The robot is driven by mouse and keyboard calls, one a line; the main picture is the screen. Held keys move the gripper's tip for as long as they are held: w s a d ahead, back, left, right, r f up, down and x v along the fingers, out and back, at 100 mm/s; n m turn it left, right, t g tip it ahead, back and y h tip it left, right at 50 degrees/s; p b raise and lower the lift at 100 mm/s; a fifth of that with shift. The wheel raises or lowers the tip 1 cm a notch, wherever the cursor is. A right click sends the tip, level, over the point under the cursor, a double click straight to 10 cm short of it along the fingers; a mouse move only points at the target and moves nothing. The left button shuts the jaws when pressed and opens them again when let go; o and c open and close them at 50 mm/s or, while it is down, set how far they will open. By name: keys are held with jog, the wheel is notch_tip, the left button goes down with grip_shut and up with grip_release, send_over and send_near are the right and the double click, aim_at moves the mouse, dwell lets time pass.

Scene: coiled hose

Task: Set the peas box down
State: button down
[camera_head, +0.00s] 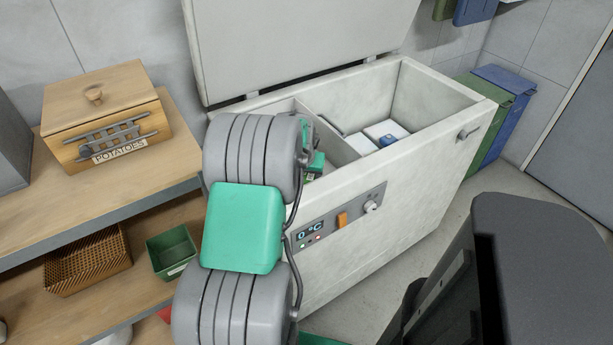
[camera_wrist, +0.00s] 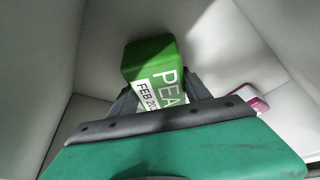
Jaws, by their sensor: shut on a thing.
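The green peas box (camera_wrist: 150,58), with white "PEA" lettering and a "FEB 20" label, is held between the fingers of my gripper (camera_wrist: 160,92) in the wrist view. My gripper is shut on it, inside a pale-walled compartment. The box's lower end is hidden by my gripper; I cannot tell whether it touches the floor. In the head view, my arm hides most of the left compartment of the open chest freezer (camera_head: 440,190). Only a little green and dark grey shows there, beside the divider.
A white and pink package (camera_wrist: 250,98) lies right of the box. The freezer's right compartment holds white packages (camera_head: 385,130) and a small blue item. The raised lid (camera_head: 300,40) stands behind. A shelf at left bears a wooden potatoes box (camera_head: 105,115).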

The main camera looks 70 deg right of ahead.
jog(key=shift+f, duration=0.15)
jog(key=shift+c, duration=2.4)
grip_release()
jog(key=shift+a+r, duration=0.1)
jog(key=shift+r, duration=0.3)
jog(key=p+v, duration=0.1)
jog(key=v, duration=1)
jog(key=shift+a+r, duration=0.1)
jog(key=shift+r, duration=0.1)
